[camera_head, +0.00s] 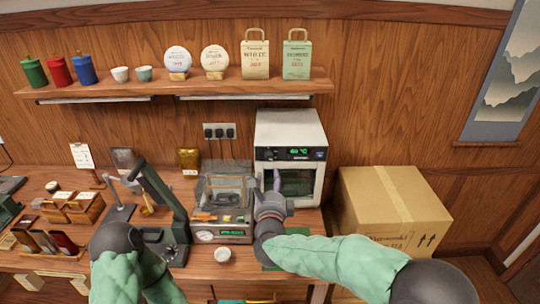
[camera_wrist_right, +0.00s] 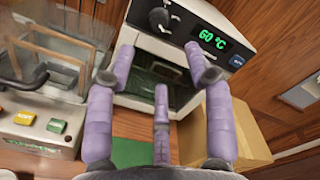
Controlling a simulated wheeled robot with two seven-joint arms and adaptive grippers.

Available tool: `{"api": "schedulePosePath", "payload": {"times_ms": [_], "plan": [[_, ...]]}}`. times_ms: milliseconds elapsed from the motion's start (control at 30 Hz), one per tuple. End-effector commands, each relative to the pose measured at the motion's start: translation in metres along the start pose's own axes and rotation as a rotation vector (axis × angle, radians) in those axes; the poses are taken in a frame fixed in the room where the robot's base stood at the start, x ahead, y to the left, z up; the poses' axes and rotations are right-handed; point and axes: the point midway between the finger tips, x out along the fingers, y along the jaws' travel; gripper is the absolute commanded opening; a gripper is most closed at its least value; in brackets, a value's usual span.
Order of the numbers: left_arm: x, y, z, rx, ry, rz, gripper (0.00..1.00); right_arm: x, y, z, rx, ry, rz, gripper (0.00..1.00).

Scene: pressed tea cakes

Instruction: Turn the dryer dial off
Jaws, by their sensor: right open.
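The dryer (camera_head: 290,131) is a white box with a dark front panel and a glass door, at the back right of the counter. Its dial (camera_head: 268,154) is a dark knob at the panel's left; it also shows in the right wrist view (camera_wrist_right: 159,18). The green display (camera_wrist_right: 212,40) reads 60 °C. My right gripper (camera_head: 268,183) is in front of the dryer door, below the dial and apart from it. In the right wrist view its purple fingers (camera_wrist_right: 160,68) are spread and empty. My left arm shows at the lower left, but its gripper is not visible.
A glass-sided machine (camera_head: 224,190) with a display stands left of the dryer. A cardboard box (camera_head: 390,210) stands to the right. A small white cup (camera_head: 222,255) and a dark lever press (camera_head: 165,200) are on the counter (camera_head: 200,272). A shelf (camera_head: 130,88) is above.

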Motion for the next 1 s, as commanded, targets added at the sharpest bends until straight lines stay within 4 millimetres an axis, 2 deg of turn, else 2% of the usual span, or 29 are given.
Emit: {"api": "schedulePosePath", "payload": {"times_ms": [167, 600, 800, 1000], "plan": [[0.001, -0.001, 0.001, 0.000, -0.002, 0.000, 0.00, 0.018, 0.000, -0.001, -0.001, 0.001, -0.001, 0.53], [0.005, -0.002, 0.001, 0.000, -0.001, 0.000, 0.00, 0.086, 0.001, -0.001, -0.002, 0.001, 0.001, 0.53], [0.005, -0.002, 0.000, 0.000, -0.001, 0.000, 0.00, 0.102, 0.001, -0.001, -0.002, 0.000, 0.001, 0.53], [0.005, -0.002, 0.000, 0.000, -0.001, 0.000, 0.00, 0.106, 0.000, 0.000, -0.002, -0.001, 0.002, 0.53]]}}
